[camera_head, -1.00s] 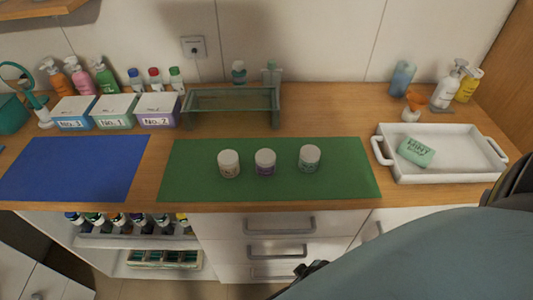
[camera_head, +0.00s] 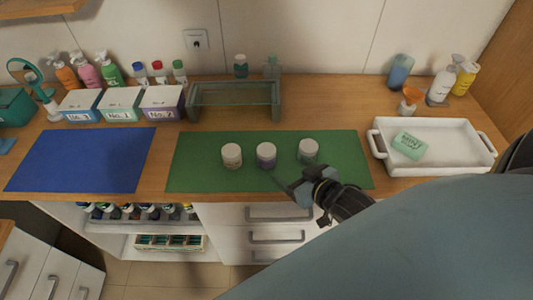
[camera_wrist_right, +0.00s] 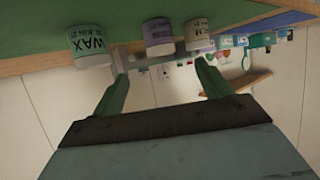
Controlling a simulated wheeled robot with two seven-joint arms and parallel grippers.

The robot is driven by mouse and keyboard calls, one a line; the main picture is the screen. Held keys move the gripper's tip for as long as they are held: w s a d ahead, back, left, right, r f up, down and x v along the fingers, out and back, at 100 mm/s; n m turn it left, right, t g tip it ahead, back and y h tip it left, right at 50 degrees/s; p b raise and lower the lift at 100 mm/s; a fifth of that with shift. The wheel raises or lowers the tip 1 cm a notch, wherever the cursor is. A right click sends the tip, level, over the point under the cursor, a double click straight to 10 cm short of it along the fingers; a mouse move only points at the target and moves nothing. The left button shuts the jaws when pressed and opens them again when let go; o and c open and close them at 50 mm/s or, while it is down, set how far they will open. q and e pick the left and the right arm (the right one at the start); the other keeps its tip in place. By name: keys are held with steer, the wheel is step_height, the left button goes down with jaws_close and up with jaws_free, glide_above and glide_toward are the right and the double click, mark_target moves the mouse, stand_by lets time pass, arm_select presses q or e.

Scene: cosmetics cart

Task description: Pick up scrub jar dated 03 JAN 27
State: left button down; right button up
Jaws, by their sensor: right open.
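Three white-lidded jars stand in a row on the green mat (camera_head: 205,178): a left jar with a pale label (camera_head: 231,157), a middle jar with a purple label (camera_head: 266,156), and a right jar with a teal label (camera_head: 308,151). In the right wrist view the teal-label jar (camera_wrist_right: 90,45) reads "WAX" with a small date. The purple jar (camera_wrist_right: 158,36) and pale-label jar (camera_wrist_right: 197,33) also show; I cannot read their dates. My right gripper (camera_head: 298,184) is open and empty at the mat's front edge, in front of the jars and touching none. My left gripper is out of view.
A white tray (camera_head: 455,164) with a green soap bar (camera_head: 410,145) stands at the right. A glass rack (camera_head: 235,100) is behind the jars. Numbered boxes (camera_head: 120,104) and bottles stand back left. The blue mat (camera_head: 82,160) is clear.

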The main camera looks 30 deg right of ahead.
mark_target(270, 153)
steer(key=x, duration=0.9)
steer(key=r+x, duration=0.1)
steer(key=x, duration=0.3)
steer(key=shift+w, duration=0.4)
steer(key=shift+c, duration=0.4)
steer(key=shift+t, duration=0.3)
steer(key=c, duration=1)
steer(key=shift+c, duration=0.2)
